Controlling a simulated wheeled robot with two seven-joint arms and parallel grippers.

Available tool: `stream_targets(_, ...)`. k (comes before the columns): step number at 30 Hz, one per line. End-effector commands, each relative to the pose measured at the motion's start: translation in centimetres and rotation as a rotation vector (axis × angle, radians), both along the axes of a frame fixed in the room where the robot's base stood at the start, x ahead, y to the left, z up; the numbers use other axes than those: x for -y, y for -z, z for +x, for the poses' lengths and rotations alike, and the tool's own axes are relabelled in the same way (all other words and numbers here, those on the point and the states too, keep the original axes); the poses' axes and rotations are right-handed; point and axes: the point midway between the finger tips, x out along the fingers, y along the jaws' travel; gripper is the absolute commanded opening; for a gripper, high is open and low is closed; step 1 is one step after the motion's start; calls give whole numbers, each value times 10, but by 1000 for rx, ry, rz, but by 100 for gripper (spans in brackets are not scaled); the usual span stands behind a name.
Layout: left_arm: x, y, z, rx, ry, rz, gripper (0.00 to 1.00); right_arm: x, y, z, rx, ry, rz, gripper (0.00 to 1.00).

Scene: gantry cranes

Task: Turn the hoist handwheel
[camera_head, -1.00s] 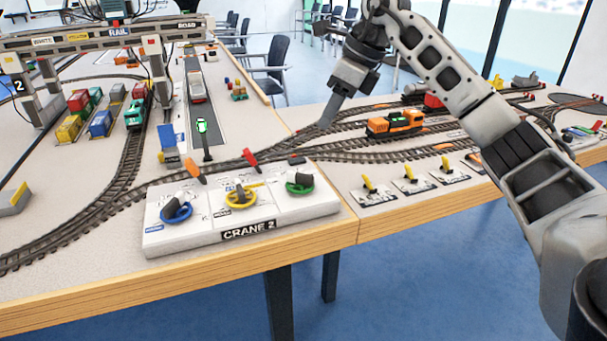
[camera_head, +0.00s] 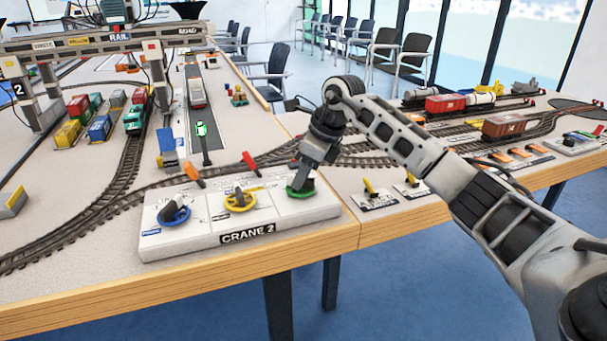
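The white CRANE 2 panel (camera_head: 215,241) lies at the table's front edge and carries three handwheels. The blue handwheel (camera_head: 173,215) is at the left, the yellow handwheel (camera_head: 239,200) in the middle and the green handwheel (camera_head: 303,193) at the right. I cannot read which one is the hoist. My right gripper (camera_head: 299,183) points down at the green handwheel, with its fingertips at the wheel. It hides the wheel's dark knob and much of its far side. I cannot tell whether the fingers are closed on it. My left gripper is out of view.
Orange (camera_head: 194,174) and red (camera_head: 251,160) levers stand just behind the panel. Yellow switch levers (camera_head: 370,187) are to the right. A gantry crane (camera_head: 100,40) spans tracks and containers at the back left. My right arm covers part of the right-hand tracks.

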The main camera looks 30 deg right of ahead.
Motion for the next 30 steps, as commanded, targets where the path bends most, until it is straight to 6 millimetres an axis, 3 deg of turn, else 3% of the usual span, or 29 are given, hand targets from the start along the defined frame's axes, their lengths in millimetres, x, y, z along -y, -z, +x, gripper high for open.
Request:
stream_targets(9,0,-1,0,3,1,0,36,-1,2,1,0,0,0,33)
stream_targets(12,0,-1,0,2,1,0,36,-1,2,1,0,1,0,5)
stream_targets(13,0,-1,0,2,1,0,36,-1,2,1,0,1,0,0)
stream_targets(23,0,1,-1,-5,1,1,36,-1,1,0,0,19,0,0)
stream_targets(30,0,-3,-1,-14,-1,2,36,-1,0,0,0,126,-1,0)
